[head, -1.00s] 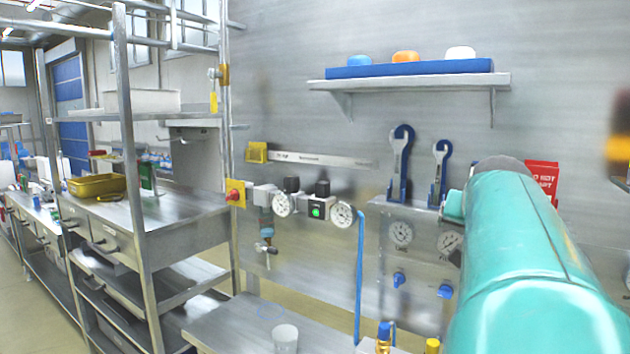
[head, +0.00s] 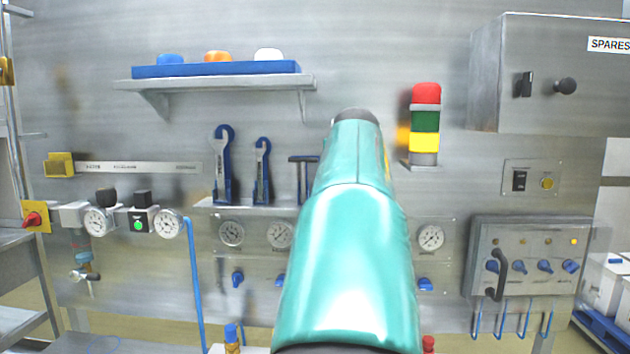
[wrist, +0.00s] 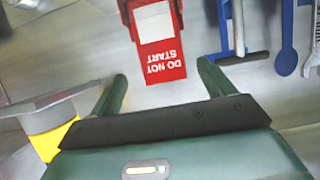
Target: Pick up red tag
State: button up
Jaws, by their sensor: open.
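The red tag (wrist: 165,62) carries a white panel and the words DO NOT START, which read upside down in the wrist view. It hangs at the top middle of that view. My gripper (wrist: 162,76) is open and empty, with one green finger on each side of the tag's lower end in the picture. I cannot tell whether the tag lies between the fingers or still beyond them. In the head view my teal arm covers the tag and the gripper.
A stack light (head: 425,125) stands right of my arm; its yellow section (wrist: 52,140) shows left in the wrist view. Wrenches (head: 222,165), gauges (head: 231,233), a shelf (head: 215,82) and a spares cabinet (head: 545,75) line the wall.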

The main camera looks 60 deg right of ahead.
jog(key=x, duration=0.5)
jog(key=shift+w, duration=0.2)
jog(key=c, duration=1.1)
